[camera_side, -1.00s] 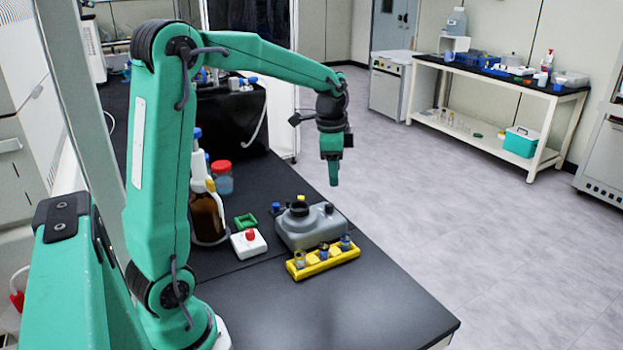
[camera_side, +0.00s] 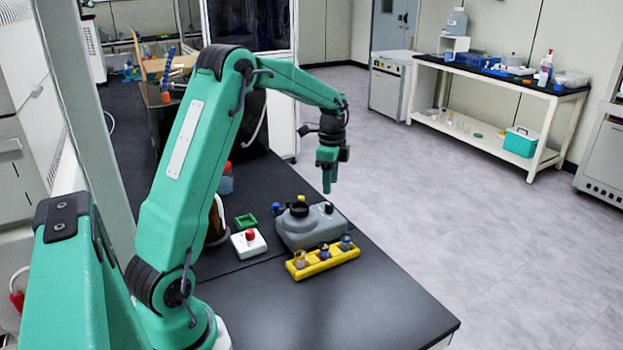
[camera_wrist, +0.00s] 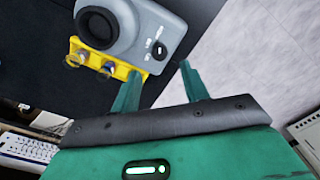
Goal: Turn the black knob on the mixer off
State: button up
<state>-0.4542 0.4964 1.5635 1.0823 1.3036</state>
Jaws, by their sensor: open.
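The grey mixer (camera_side: 312,230) stands on the black bench and has a round black cup (camera_side: 299,209) on top. Its small black knob (camera_side: 328,208) is on the right part of the top; in the wrist view the knob (camera_wrist: 159,48) shows beside white markings. My gripper (camera_side: 327,188) points down above the knob side of the mixer, apart from it. In the wrist view my gripper (camera_wrist: 158,75) is open, with nothing between its two green fingers. The knob appears just beyond the gap between the fingertips.
A yellow rack (camera_side: 324,262) with small vials stands in front of the mixer. A white box with a red button (camera_side: 249,242) and a green square frame (camera_side: 246,221) are to its left. The bench front is clear.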

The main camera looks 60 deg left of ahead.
aim_at(330, 204)
jog(key=shift+f, duration=3.6)
grip_shut()
